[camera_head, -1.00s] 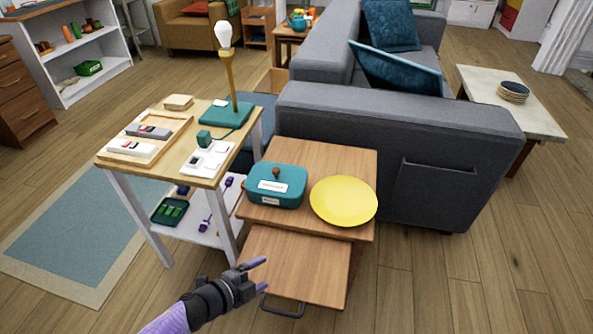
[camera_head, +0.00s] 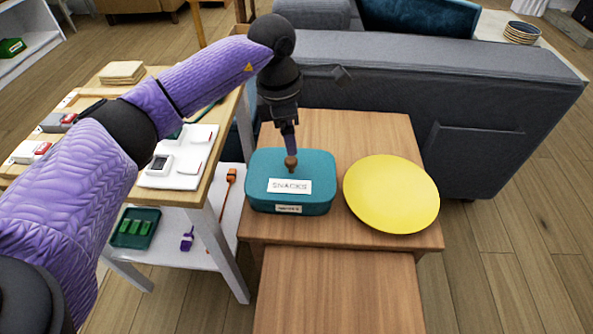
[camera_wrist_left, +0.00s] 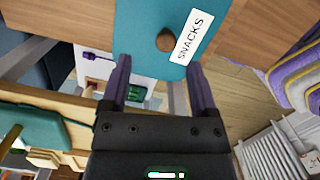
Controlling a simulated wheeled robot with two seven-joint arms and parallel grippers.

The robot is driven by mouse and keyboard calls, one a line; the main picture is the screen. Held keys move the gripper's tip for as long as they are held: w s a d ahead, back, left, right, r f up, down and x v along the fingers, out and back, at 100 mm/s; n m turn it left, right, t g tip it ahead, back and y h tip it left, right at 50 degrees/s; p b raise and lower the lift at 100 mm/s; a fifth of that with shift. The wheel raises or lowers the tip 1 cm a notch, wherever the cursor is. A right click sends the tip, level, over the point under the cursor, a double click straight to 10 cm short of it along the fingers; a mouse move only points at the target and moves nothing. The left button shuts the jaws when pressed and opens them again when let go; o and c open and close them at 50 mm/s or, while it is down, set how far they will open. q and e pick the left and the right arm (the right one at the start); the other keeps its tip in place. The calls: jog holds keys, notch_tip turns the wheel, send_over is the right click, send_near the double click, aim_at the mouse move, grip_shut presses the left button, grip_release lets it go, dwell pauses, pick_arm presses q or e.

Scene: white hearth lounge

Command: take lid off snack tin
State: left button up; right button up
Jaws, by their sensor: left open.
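The teal snack tin (camera_head: 310,206) stands on the wooden side table with its teal lid (camera_head: 318,165) on. The lid has a round brown knob (camera_head: 291,162) and a white SNACKS label (camera_head: 290,186). My left gripper (camera_head: 290,150) points down just above the knob, its fingers partly overlapping it in the head view. In the left wrist view my left gripper (camera_wrist_left: 158,66) is open and empty, with the knob (camera_wrist_left: 166,40) ahead of the gap between the fingertips. I cannot tell whether a finger touches the knob. My right gripper is not in view.
A yellow plate (camera_head: 391,194) lies right of the tin on the side table (camera_head: 365,128). A lower wooden surface (camera_head: 340,290) juts out in front. A two-level stand (camera_head: 225,150) with small items is at the left. A grey sofa (camera_head: 440,100) stands behind.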

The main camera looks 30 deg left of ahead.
aim_at(291, 159)
pick_arm(q)
jog(key=f+b, duration=0.1)
jog(key=f, duration=0.1)
jog(key=f+b, duration=0.1)
jog(key=f, duration=0.1)
jog(key=f+b, duration=0.2)
jog(key=shift+s+d+f, duration=0.25)
jog(key=shift+d+f, duration=0.05)
jog(key=shift+f, duration=0.1)
jog(key=shift+r, duration=0.2)
jog(key=c, duration=0.4)
grip_shut()
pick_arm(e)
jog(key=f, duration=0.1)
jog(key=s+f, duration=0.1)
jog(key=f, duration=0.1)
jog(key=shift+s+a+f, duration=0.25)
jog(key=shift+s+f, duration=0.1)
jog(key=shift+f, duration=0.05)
